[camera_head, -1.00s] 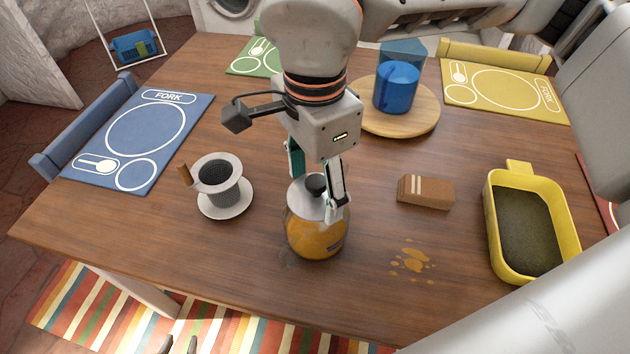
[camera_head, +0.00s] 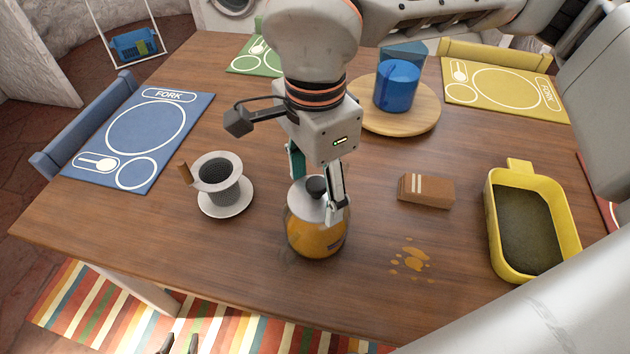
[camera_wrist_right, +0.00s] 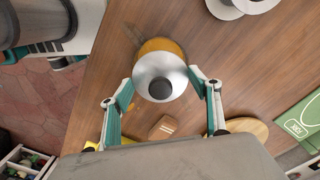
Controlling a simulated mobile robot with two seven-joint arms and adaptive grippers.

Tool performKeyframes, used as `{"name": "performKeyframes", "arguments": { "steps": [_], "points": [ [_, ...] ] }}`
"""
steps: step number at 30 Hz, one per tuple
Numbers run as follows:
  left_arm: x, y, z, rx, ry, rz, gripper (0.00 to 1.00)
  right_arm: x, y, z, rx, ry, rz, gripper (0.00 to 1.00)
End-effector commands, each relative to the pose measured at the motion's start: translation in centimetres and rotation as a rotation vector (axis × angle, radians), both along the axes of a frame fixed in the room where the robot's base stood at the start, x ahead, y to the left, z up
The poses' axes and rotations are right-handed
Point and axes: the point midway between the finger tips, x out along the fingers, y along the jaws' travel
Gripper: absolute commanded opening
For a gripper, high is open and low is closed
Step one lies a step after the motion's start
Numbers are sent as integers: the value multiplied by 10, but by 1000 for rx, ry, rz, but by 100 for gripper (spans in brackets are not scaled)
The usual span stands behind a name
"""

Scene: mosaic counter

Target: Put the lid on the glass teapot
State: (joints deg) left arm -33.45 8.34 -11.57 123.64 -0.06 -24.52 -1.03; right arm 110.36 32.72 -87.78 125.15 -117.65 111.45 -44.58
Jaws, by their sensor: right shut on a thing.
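The glass teapot (camera_head: 314,240), holding orange liquid, stands upright near the table's front middle. The pale lid (camera_head: 303,207) with a black knob is at the teapot's top; it also shows in the right wrist view (camera_wrist_right: 160,72), covering most of the teapot. I cannot tell whether it is fully seated. My right gripper (camera_head: 316,205) comes down from above, shut on the lid with one finger on each side; its fingers also show in the right wrist view (camera_wrist_right: 162,92). My left gripper (camera_head: 179,344) shows only as two separated fingertips at the bottom edge, empty, over the rug.
A grey dripper cup on a saucer (camera_head: 236,209) stands left of the teapot. A brown packet (camera_head: 426,191) and an orange spill (camera_head: 411,260) lie right. A yellow tray (camera_head: 572,235) is far right. A blue cup (camera_head: 397,88) stands on a round board (camera_head: 425,122) behind.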

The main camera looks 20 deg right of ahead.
Motion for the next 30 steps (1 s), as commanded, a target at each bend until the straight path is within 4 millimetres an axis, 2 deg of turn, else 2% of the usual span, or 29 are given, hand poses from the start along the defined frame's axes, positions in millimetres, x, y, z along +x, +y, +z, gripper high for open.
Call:
{"name": "performKeyframes", "arguments": {
  "steps": [26, 27, 28, 30],
  "points": [
    [1, 3, 2, 10, -4, -8, 27, 0, 0, -2, 0, 0, 0, 40],
    [1, 3, 2, 9, -4, -7, 27, 0, 0, -2, 0, 0, 0, 72],
    [1, 2, 2, 8, -5, -7, 27, 0, 0, -2, 0, 0, 0, 80],
    [1, 2, 2, 6, -5, -4, 27, 0, 0, -2, 0, 0, 0, 82]
  ]
}}
